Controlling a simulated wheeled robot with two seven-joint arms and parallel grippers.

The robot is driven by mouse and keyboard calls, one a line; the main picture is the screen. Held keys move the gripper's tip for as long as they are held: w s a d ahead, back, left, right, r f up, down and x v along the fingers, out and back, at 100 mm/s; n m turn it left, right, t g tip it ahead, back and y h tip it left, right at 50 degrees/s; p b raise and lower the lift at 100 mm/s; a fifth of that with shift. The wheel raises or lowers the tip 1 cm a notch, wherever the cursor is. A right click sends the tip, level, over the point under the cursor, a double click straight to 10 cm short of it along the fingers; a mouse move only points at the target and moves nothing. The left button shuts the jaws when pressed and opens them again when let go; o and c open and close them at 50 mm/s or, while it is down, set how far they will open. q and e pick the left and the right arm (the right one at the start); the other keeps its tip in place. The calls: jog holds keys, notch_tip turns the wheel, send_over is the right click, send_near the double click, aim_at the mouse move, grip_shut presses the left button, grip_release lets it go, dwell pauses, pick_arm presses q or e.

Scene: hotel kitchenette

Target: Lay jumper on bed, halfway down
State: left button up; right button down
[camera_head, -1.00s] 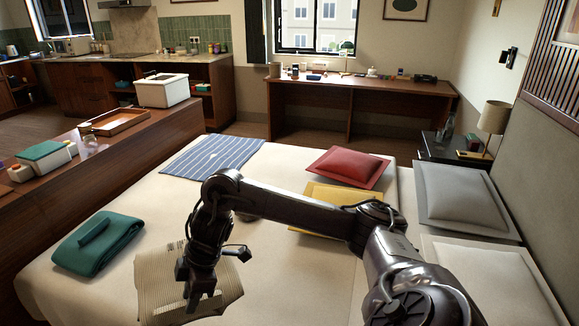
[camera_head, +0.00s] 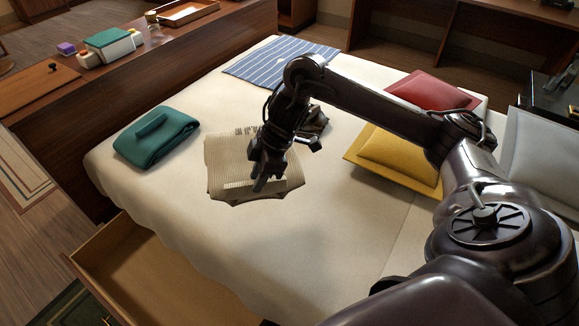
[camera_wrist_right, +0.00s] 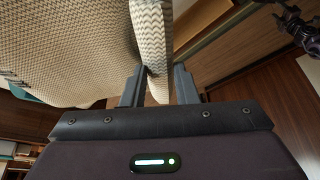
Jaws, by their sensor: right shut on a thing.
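The beige ribbed knit jumper (camera_head: 225,165) is over the near left half of the bed (camera_head: 340,235), between the teal folded cloth and the yellow cushion. My right gripper (camera_head: 259,186) is shut on its near part. In the right wrist view the jumper (camera_wrist_right: 65,45) spreads to the left, and a fold of it stands between the fingers of the right gripper (camera_wrist_right: 158,88). I cannot tell whether its underside touches the bed. My left gripper is not in the head view.
A teal folded cloth (camera_head: 155,138) lies left of the jumper. A striped blue cloth (camera_head: 280,62), a red cushion (camera_head: 432,90) and a yellow cushion (camera_head: 395,160) lie farther back and right. An open drawer (camera_head: 150,270) juts out at front left.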

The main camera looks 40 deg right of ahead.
aim_at(260, 199)
pick_arm(q)
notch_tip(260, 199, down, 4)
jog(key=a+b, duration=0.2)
jog(key=b, duration=0.1)
pick_arm(e)
jog(key=f, duration=0.8)
jog(key=shift+s+a+f, duration=0.1)
jog(key=shift+a+f, duration=0.1)
jog(key=shift+f, duration=0.05)
notch_tip(260, 199, down, 11)
jog(key=b, duration=0.3)
jog(key=shift+r, duration=0.2)
jog(key=shift+d+f, duration=0.1)
jog(key=shift+f, duration=0.2)
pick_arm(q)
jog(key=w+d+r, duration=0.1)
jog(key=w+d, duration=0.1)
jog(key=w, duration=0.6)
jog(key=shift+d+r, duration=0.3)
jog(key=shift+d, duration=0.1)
pick_arm(e)
jog(key=shift+f+b, duration=0.1)
jog(key=shift+b, duration=0.2)
jog(key=c, duration=1.1)
grip_release()
